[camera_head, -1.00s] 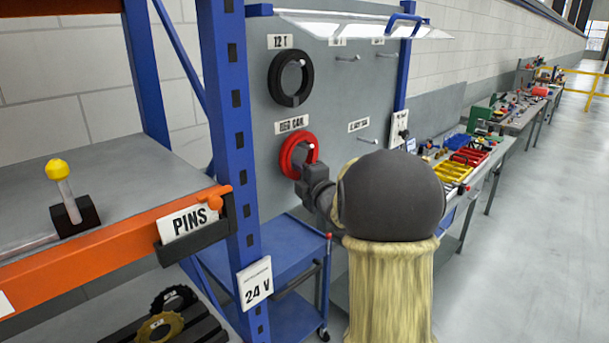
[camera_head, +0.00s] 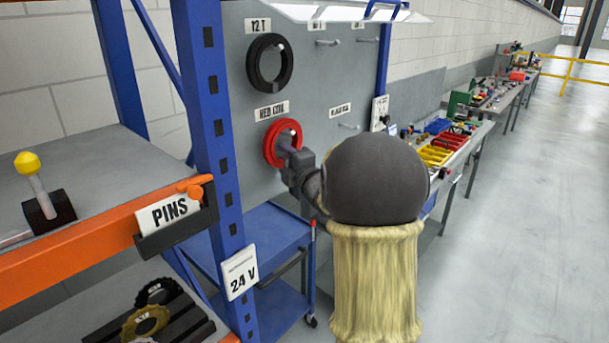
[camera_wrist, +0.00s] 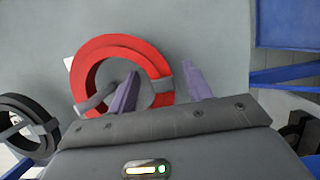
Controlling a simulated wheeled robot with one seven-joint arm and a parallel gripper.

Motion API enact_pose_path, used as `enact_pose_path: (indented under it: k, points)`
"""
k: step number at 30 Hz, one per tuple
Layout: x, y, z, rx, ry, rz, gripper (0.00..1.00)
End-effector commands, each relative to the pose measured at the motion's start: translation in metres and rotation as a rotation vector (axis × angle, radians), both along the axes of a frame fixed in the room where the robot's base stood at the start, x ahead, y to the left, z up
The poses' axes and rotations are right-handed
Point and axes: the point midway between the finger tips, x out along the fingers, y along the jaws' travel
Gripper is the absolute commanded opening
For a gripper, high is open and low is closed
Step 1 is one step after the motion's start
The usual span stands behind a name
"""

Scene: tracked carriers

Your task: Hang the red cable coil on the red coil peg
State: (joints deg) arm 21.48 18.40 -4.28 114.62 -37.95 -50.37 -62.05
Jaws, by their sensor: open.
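The red cable coil (camera_head: 269,146) is against the grey panel under the "RED COIL" label. In the wrist view the coil (camera_wrist: 90,60) has a grey band on its right side. A grey rod, which looks like the red coil peg (camera_wrist: 92,104), passes through the ring at its left side, so the coil appears to hang on it. My gripper (camera_wrist: 162,72) is open. One finger is inside the ring and the other outside, with the banded rim between them and gaps showing. In the head view my gripper (camera_head: 291,155) covers the coil's lower right.
A black coil (camera_head: 254,63) hangs above on the panel (camera_head: 318,85). Empty pegs (camera_head: 327,43) stick out to the right. A blue rack post (camera_head: 213,110) and orange shelf edge (camera_head: 95,235) stand at left. A blue cart (camera_head: 262,230) is below.

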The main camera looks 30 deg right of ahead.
Motion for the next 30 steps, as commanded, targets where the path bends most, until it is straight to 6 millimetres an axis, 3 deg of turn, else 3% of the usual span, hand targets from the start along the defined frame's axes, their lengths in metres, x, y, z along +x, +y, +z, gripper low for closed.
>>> enact_pose_path:
  k: [5, 24, 30]
  points:
    - [-0.023, 0.001, -0.002, -0.001, -0.003, 0.003, 0.50]
    - [-0.142, -0.011, -0.002, -0.001, -0.004, -0.011, 0.50]
    - [-0.163, -0.011, 0.000, -0.001, -0.003, -0.007, 0.50]
